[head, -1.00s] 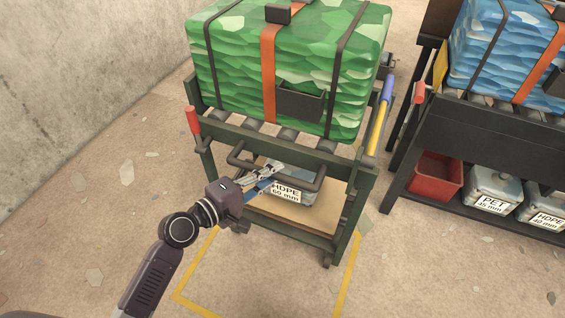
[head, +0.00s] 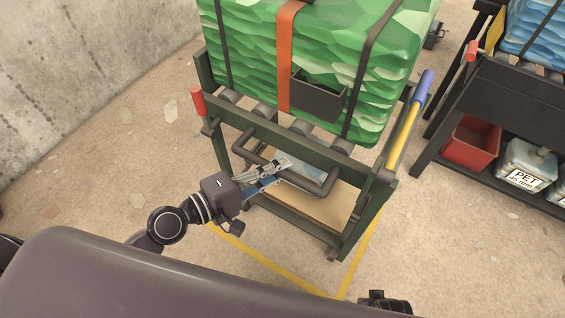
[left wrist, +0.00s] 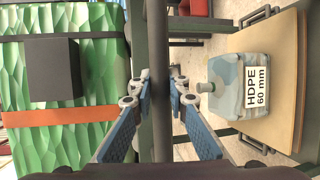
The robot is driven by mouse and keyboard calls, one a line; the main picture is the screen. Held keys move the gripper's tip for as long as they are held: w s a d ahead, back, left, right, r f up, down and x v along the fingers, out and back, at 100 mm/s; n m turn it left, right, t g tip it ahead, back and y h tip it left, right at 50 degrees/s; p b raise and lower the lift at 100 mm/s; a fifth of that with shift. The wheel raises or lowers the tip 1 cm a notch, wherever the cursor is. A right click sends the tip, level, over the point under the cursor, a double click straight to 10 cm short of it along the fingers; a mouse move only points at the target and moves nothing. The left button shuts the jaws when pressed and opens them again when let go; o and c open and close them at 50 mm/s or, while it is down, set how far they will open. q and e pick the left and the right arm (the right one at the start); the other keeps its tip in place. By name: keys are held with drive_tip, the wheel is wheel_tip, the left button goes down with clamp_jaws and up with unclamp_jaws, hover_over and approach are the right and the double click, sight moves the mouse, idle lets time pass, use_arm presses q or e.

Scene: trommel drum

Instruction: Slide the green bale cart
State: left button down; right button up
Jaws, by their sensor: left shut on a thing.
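The green cart (head: 285,217) stands on wheels in the head view and carries a large green bale (head: 330,45) with black straps and an orange strap. A dark bar handle (head: 245,150) juts from its front. My left gripper (head: 285,168) is shut on this handle. In the left wrist view, its blue-padded fingers (left wrist: 160,98) close on both sides of the dark bar (left wrist: 158,45). The bale (left wrist: 60,85) fills the left side there.
A grey can labelled HDPE 60 mm (left wrist: 255,85) sits on the lower shelf. A black cart (head: 500,115) stands to the right, with a red bin (head: 470,143) below. A concrete wall (head: 90,70) is at left. A yellow floor line (head: 275,265) runs before the green cart.

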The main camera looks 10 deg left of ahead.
use_arm(q)
drive_tip(key=shift+s+a, duration=0.15)
drive_tip(key=shift+s, duration=0.15)
use_arm(e)
drive_tip(key=shift+s+r, duration=0.1)
drive_tip(key=shift+s, duration=0.45)
use_arm(q)
drive_tip(key=c, duration=1.8)
unclamp_jaws()
drive_tip(key=shift+c, duration=0.2)
drive_tip(key=v, duration=1.2)
use_arm(e)
drive_tip(key=shift+w, duration=0.3)
drive_tip(key=shift+r, duration=0.1)
